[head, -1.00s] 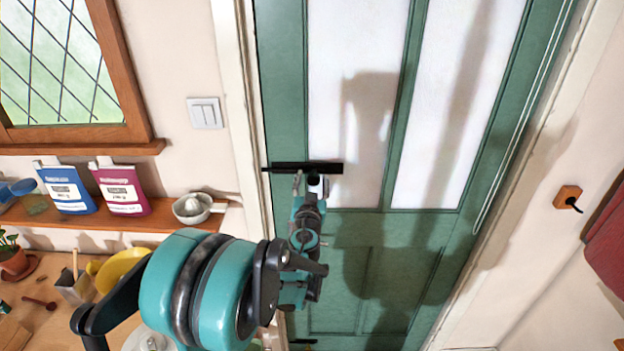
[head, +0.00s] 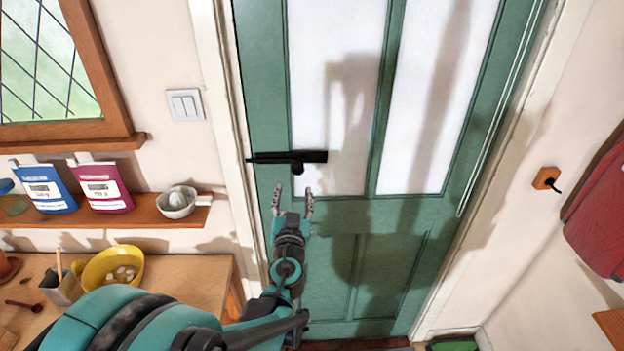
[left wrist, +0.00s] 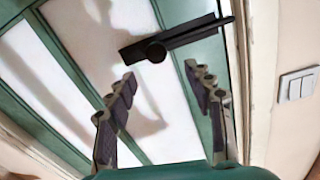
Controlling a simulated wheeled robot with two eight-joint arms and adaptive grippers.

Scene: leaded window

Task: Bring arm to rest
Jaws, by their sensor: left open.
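My left gripper (head: 293,200) is open and empty in the head view, just below the black door handle (head: 288,157). In the left wrist view its two fingers (left wrist: 162,100) stand apart, with the black handle (left wrist: 175,38) beyond their tips and nothing between them. The fingers look clear of the handle. The green door (head: 345,230) with pale panes fills the middle of the head view and looks closed in its frame. My right gripper is not in view.
A wooden shelf (head: 120,217) at left holds a blue pack (head: 45,187), a magenta pack (head: 103,187) and a pale juicer (head: 177,202). Below it, a worktop (head: 195,270) carries a yellow bowl (head: 112,267). A red cloth item (head: 600,220) hangs at right.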

